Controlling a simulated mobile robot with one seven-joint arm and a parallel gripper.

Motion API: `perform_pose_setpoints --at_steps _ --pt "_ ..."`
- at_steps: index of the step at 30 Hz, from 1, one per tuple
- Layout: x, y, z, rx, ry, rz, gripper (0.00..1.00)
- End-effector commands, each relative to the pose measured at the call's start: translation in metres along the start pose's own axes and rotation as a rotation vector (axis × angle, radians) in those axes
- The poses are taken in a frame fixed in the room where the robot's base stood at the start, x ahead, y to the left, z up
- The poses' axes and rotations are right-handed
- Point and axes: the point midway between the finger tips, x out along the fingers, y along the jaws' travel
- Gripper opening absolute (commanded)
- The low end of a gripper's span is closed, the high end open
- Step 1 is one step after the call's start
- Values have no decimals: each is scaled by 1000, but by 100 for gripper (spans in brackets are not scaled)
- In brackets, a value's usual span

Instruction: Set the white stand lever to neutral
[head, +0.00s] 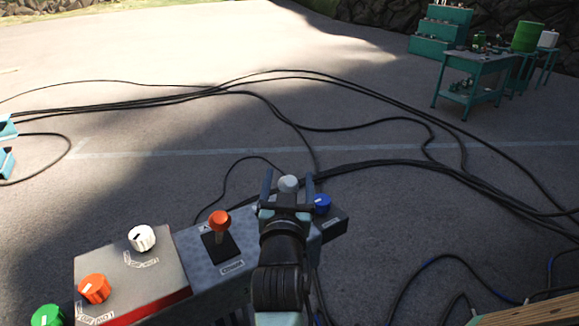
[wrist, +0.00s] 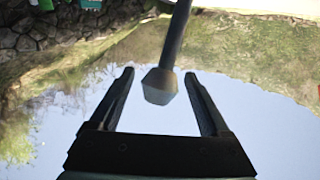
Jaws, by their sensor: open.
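The white stand lever shows as a pale knob (head: 288,183) on the stand in the head view. In the wrist view its grey-looking tapered knob (wrist: 160,87) hangs on a dark shaft from the top edge. My gripper (head: 288,177) is open, with one finger on each side of the knob. In the wrist view the fingers (wrist: 159,73) show clear gaps on both sides of the knob, so it is not gripped. The lever's base and slot are hidden behind my gripper in the head view.
An orange lever (head: 220,222) stands left of my gripper, and a blue knob (head: 322,203) sits close on its right. A grey box (head: 165,275) carries white, orange and green knobs. Black cables (head: 300,75) cross the ground. Teal tables (head: 470,63) stand far right.

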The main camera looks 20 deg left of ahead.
Motion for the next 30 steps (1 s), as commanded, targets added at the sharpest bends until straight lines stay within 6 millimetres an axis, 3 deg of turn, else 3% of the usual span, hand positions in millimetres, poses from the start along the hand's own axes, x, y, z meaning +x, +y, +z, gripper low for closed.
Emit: perform_pose_setpoints --at_steps 6,18,30 --pt "19 0 -1 -1 1 0 80" --pt "23 0 0 0 1 0 80" --pt "23 0 0 0 0 0 10"
